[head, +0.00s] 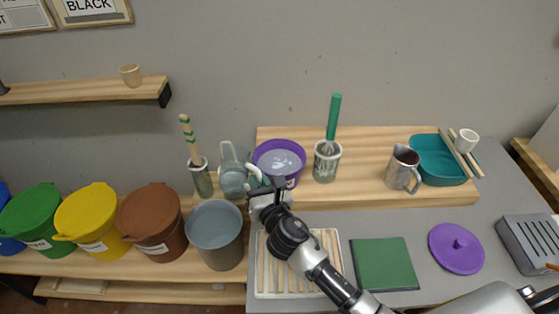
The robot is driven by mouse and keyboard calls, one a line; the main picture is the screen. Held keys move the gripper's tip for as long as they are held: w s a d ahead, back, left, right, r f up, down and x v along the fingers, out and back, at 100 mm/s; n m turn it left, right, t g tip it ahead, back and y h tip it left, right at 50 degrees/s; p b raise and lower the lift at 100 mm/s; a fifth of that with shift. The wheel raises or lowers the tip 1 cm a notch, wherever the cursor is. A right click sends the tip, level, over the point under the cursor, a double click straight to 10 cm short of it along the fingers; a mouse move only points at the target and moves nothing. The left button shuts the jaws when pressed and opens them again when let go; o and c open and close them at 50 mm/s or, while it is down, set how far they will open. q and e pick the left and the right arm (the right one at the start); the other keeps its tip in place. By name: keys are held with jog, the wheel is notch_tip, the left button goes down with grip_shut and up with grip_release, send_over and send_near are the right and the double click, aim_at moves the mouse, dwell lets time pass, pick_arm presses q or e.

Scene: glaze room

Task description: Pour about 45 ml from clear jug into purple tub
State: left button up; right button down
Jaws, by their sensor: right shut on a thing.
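The gripper partly covers the jug's right edge and the tub's front. The tub is open, with a pale, greyish content inside. I cannot tell how much liquid is in the jug. My left gripper is not in view.
A whisk stands in a pot (327,166) right of the tub. A grey bucket (215,234) stands below the jug, and a brush pot (201,180) is left. A metal pitcher (401,167), teal basin (437,160), purple lid (456,248) and green board (384,264) lie to the right.

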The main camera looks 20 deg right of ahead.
jog(key=shift+a+f+n+b, duration=0.25)
jog(key=shift+f+n+b, duration=0.2)
jog(key=shift+f, duration=0.25)
jog(key=shift+a+f+n+b, duration=0.2)
jog(key=shift+f+n+b, duration=0.1)
jog(key=shift+f+n, duration=0.3)
jog(key=shift+s, duration=0.1)
dwell(1.3)
